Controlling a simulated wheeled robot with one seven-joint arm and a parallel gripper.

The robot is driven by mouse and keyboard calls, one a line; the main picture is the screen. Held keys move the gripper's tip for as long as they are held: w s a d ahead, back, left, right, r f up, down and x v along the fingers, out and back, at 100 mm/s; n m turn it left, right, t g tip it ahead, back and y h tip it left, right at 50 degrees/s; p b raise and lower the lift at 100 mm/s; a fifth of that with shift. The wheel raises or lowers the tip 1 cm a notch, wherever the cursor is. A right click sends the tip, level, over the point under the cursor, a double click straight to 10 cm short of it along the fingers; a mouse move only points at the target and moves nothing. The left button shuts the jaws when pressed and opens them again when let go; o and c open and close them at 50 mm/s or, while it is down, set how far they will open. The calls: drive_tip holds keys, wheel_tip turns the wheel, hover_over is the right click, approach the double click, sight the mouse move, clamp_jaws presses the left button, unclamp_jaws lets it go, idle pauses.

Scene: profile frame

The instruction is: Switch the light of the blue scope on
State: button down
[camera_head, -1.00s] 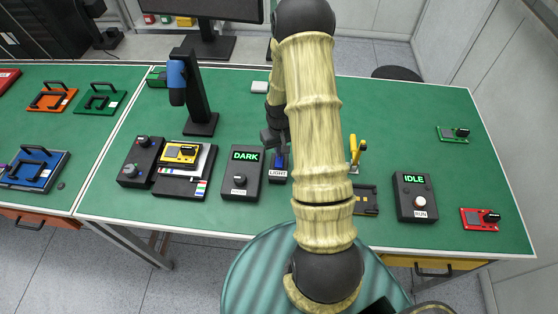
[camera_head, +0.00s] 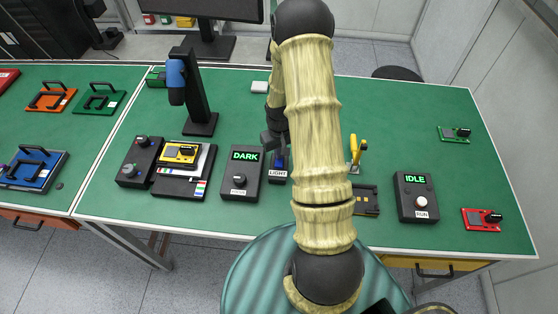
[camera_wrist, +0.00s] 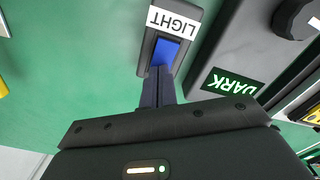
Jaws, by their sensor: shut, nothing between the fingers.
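The blue scope (camera_head: 176,75) hangs on a black stand at the back left of the table. The light switch box (camera_head: 278,180) is small and dark, labelled LIGHT, and has a blue rocker (camera_wrist: 167,51). The box beside it has a display (camera_head: 245,156) that reads DARK in green. My gripper (camera_wrist: 158,76) is shut and empty. Its fingertips are at the edge of the blue rocker farther from the LIGHT label. I cannot tell whether they touch it. In the head view my gripper (camera_head: 277,150) is at the back of the switch box, partly hidden by my arm.
The display box (camera_wrist: 240,50) with a dark knob stands close beside the switch. A yellow device (camera_head: 179,154) sits on a dark base to the left. A yellow-handled lever (camera_head: 357,148) and an IDLE/RUN box (camera_head: 416,197) are to the right.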

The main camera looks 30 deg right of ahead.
drive_tip(key=shift+f, duration=0.2)
drive_tip(key=shift+r, duration=0.1)
drive_tip(key=shift+r+p, duration=2.5)
drive_tip(key=shift+r, duration=0.95)
drive_tip(key=s+a+r+t+b, duration=0.2)
drive_tip(key=s+a+r+b, duration=0.2)
drive_tip(key=s+a+r, duration=0.8)
wheel_tip(320, 180, up, 4)
drive_tip(key=shift+s+a+f+n+t, duration=0.2)
drive_tip(key=shift+s+a+n+t, duration=0.15)
drive_tip(key=shift+a, duration=0.45)
